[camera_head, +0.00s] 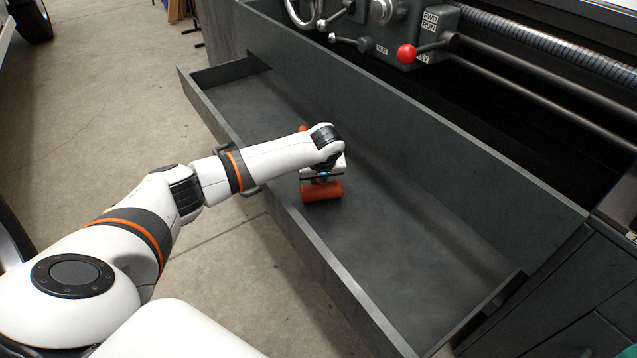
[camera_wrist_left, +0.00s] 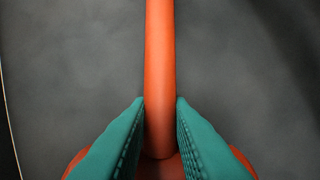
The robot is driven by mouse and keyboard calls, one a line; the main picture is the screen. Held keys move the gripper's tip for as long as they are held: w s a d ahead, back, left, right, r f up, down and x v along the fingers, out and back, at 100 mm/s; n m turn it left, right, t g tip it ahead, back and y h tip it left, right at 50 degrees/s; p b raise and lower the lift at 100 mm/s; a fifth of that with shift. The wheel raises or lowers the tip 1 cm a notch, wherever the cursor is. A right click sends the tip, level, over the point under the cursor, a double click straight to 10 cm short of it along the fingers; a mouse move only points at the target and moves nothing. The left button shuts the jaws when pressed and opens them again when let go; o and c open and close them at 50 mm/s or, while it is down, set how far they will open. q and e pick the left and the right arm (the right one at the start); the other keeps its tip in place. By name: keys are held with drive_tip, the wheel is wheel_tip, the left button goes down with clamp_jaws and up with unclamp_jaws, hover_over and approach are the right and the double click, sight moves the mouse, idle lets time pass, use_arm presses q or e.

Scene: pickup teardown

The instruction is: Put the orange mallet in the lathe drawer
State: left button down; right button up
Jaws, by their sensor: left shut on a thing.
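The orange mallet shows in the head view with its head (camera_head: 321,192) just below my left gripper (camera_head: 322,176) and a bit of handle beyond the wrist. In the left wrist view its handle (camera_wrist_left: 160,70) runs up the middle between the two teal fingers of my left gripper (camera_wrist_left: 160,125), which is shut on it near the head. The lathe drawer (camera_head: 440,270) is pulled open, and the mallet is inside its outline, low over or on the grey floor; I cannot tell if it touches.
The lathe with its red-knobbed lever (camera_head: 406,54) and rods stands behind the drawer. The drawer's front wall (camera_head: 335,275) is a raised edge under my left arm. The drawer floor is otherwise clear. Concrete floor (camera_head: 100,100) lies at the left.

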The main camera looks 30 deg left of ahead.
use_arm(q)
drive_tip(key=shift+r, duration=0.2)
drive_tip(key=c, duration=1.7)
unclamp_jaws()
drive_tip(key=shift+f, duration=0.2)
drive_tip(key=o, duration=0.4)
drive_tip(key=shift+r, duration=0.1)
